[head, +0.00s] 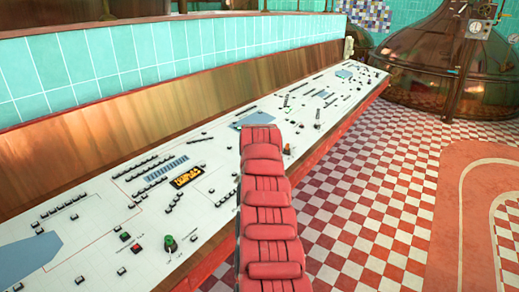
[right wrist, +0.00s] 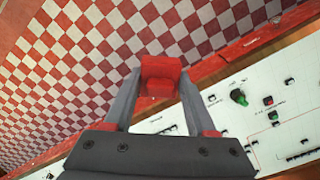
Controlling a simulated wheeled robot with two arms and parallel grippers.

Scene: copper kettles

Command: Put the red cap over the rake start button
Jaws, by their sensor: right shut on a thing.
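My right gripper (right wrist: 160,80) is shut on the red cap (right wrist: 161,70), a small blocky red piece between its two grey fingers. In the right wrist view the cap shows against the checkered floor and the console's red front edge, left of the panel's buttons. A small red button (right wrist: 268,101) and a green button (right wrist: 272,114) sit close together on the white panel. The same pair shows in the head view, red (head: 137,248) and green (head: 125,236). Their labels are too small to read, so I cannot tell which is rake start. The head view shows neither gripper.
The long white console (head: 90,200) holds many small black buttons, an amber display (head: 187,177) and a green knob (head: 170,243) near the button pair. The knob also shows in the right wrist view (right wrist: 238,97). A tiled wall backs it; checkered floor (head: 375,220) lies right.

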